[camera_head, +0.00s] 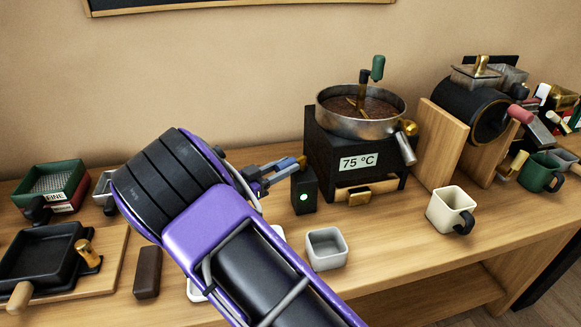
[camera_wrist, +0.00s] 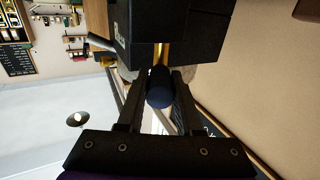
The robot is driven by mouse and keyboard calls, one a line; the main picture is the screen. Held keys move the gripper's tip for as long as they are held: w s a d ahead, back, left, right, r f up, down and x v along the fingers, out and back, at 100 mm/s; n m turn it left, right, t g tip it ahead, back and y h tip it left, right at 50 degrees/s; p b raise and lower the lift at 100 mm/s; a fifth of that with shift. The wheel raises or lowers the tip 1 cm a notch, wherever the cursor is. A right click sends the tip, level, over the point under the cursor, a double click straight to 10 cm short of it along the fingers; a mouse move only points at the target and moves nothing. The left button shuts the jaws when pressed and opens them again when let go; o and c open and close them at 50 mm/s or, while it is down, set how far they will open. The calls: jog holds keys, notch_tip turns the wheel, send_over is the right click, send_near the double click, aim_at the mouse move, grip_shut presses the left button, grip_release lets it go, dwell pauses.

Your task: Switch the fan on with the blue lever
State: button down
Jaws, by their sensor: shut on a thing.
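My gripper (camera_head: 290,167) reaches in from the left and is shut at the blue lever. In the wrist view the dark blue knob (camera_wrist: 159,88) sits between the fingers, on a brass rod (camera_wrist: 161,53) coming from a black body (camera_wrist: 175,22). A round metal pan (camera_head: 352,127) of brown grounds tops this machine. The fan itself is not clearly visible, and my fingers partly hide the lever.
A grey square cup (camera_head: 326,248) stands in front of the machine, and a cream mug (camera_head: 450,210) to its right. A green mug (camera_head: 540,174) and a black drum roaster (camera_head: 468,108) are farther right. A green bin (camera_head: 52,187) and black tray (camera_head: 40,262) are left.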

jog(key=shift+w+r+m+g+h, duration=0.2)
jog(key=shift+w+m+g+h, duration=0.05)
jog(key=shift+m+g+h, duration=0.3)
jog(key=c, duration=0.6)
grip_release()
jog(key=shift+a+f, duration=0.1)
jog(key=v, duration=1.7)
jog(key=shift+s+a+b, duration=0.15)
jog(key=shift+b, duration=0.15)
